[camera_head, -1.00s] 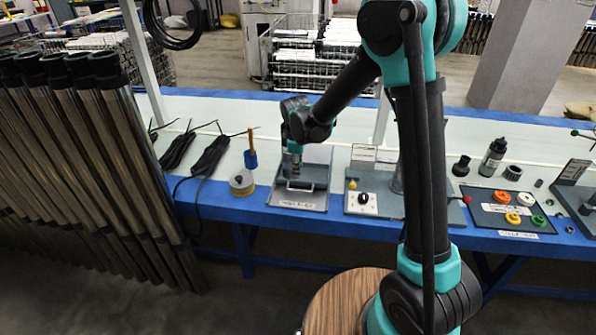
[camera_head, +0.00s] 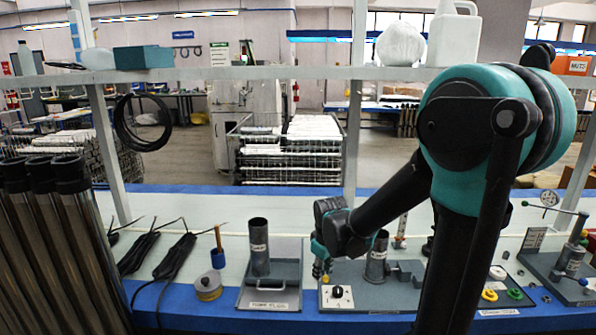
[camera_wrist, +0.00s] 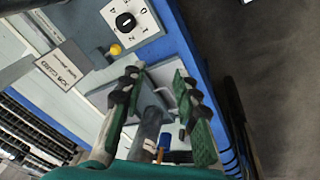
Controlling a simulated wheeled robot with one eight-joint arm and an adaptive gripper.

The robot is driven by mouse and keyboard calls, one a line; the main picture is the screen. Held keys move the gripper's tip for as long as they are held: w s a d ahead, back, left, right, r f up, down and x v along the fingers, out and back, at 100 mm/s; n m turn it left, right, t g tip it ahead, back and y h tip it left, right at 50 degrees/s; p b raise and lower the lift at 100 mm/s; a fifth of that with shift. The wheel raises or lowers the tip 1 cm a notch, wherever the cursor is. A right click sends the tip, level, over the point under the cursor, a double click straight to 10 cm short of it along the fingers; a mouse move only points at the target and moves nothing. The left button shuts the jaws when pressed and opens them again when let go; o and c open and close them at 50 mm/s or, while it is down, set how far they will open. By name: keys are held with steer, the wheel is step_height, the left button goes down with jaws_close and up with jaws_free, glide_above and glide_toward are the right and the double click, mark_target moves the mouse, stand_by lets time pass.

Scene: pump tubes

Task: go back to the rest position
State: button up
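My gripper (camera_head: 320,272) is in front of the shelf frame, over the gap between the tray and the dial fixture. In the wrist view its two fingers (camera_wrist: 158,80) are spread apart, with nothing clasped between them. A dark grey tube (camera_head: 259,248) stands upright in the grey tray (camera_head: 285,285), left of my gripper and apart from it. A grey tube, probably the same one, shows beyond the fingers in the wrist view (camera_wrist: 149,128). Another grey tube (camera_head: 377,258) stands on the dial fixture (camera_head: 355,298) to the right, partly behind my arm.
A shelf (camera_head: 300,73) runs across above the bench. Long metal pipes (camera_head: 45,250) stand at the left. A gauge stand (camera_head: 565,260) is at the right.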

steer(key=s+d+f+m+t, duration=0.1)
steer(key=s+d+f+m, duration=0.1)
steer(key=s+d+m, duration=0.7)
steer(key=s+d, duration=0.2)
steer(key=s, duration=0.3)
steer(key=shift+s+d+f, duration=0.25)
steer(key=shift+s+d, duration=0.1)
